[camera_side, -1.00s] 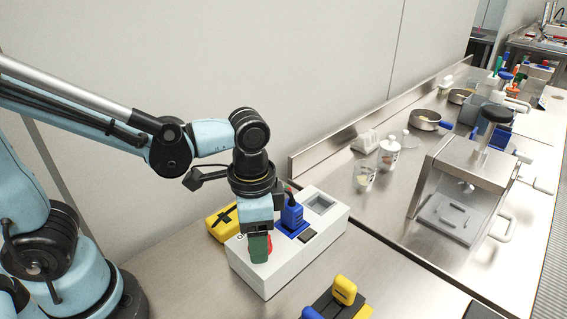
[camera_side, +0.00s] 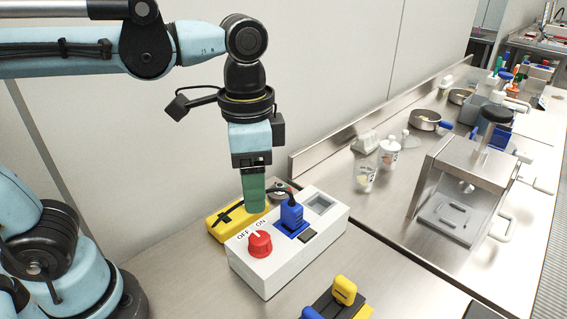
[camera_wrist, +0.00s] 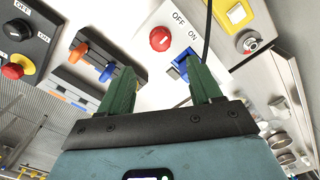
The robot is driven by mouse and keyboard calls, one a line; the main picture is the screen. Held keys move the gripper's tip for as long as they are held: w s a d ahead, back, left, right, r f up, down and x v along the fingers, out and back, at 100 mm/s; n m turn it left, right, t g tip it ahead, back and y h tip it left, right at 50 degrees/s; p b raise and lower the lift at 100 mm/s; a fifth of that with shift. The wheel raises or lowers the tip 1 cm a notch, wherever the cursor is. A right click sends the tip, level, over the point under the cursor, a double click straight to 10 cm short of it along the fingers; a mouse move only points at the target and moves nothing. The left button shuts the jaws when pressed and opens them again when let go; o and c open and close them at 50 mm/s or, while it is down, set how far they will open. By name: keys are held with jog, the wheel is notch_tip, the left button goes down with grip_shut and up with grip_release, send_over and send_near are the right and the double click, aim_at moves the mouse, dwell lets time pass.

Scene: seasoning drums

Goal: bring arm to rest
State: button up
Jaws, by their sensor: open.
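My gripper (camera_side: 253,208) has green fingers and hangs pointing down above the white switch box (camera_side: 262,278). In the wrist view its two fingers (camera_wrist: 158,88) are spread apart with nothing between them. The red knob (camera_side: 260,244) on the box sits below the fingers, between the OFF and ON labels, and it also shows in the wrist view (camera_wrist: 160,39). The fingers are clear of the knob. A blue plug (camera_side: 291,213) with a black cable stands in the box to the right of the knob.
A yellow box (camera_side: 226,222) lies behind the switch box. A block with a yellow lever (camera_side: 344,289) stands in front. A metal press (camera_side: 468,180) and cups (camera_side: 365,178) are on the steel bench at right.

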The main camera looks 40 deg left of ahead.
jog(key=shift+r, duration=0.25)
jog(key=w+a+f+n+t, duration=0.2)
jog(key=a+f+n+t, duration=0.4)
jog(key=a, duration=0.5)
jog(key=shift+w+f+n+t, duration=0.15)
jog(key=shift+w+n+t, duration=0.1)
jog(key=shift+n+t, duration=0.25)
